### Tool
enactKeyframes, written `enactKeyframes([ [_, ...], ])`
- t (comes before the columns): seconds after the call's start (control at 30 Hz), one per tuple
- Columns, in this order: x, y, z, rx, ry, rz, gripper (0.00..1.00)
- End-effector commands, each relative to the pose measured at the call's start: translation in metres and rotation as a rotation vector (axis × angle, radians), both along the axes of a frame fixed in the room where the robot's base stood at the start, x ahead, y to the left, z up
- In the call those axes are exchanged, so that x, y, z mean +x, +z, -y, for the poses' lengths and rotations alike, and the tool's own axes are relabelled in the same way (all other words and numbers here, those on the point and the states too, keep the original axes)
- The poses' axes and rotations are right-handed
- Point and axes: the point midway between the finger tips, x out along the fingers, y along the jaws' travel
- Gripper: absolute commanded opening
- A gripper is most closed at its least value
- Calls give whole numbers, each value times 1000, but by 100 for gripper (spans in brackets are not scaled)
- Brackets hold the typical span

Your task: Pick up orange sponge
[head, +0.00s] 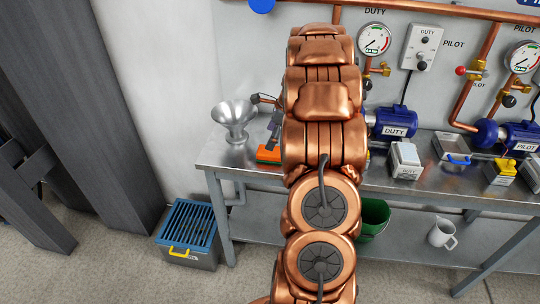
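An orange block (268,155), which looks like the orange sponge, lies on the metal bench near its left end. Its right side is hidden behind my copper-coloured arm. Part of my gripper (276,125) seems to show as a dark grey shape just above the block, at the left edge of the arm. The arm hides the rest of it. I cannot tell whether the fingers are open or shut, or whether they touch the block.
A metal funnel (234,117) stands left of the block. Grey boxes (405,160), blue pumps (392,122) and copper pipes line the bench to the right. A green bucket (374,218) and a white jug (442,233) are on the lower shelf. A blue-lidded bin (188,232) stands on the floor.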

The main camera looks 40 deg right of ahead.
Motion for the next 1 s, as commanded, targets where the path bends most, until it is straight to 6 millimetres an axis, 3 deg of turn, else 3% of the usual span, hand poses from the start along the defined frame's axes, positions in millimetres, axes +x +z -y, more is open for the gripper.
enactKeyframes([
  [0.1, -1, -8, 20, 20, -79, 2, 92],
  [0.2, 0, -12, 26, 29, -107, 4, 92],
  [0.67, 11, -43, 20, 29, -111, 4, 92],
  [1.0, 24, -81, 10, 32, -110, 1, 92],
])
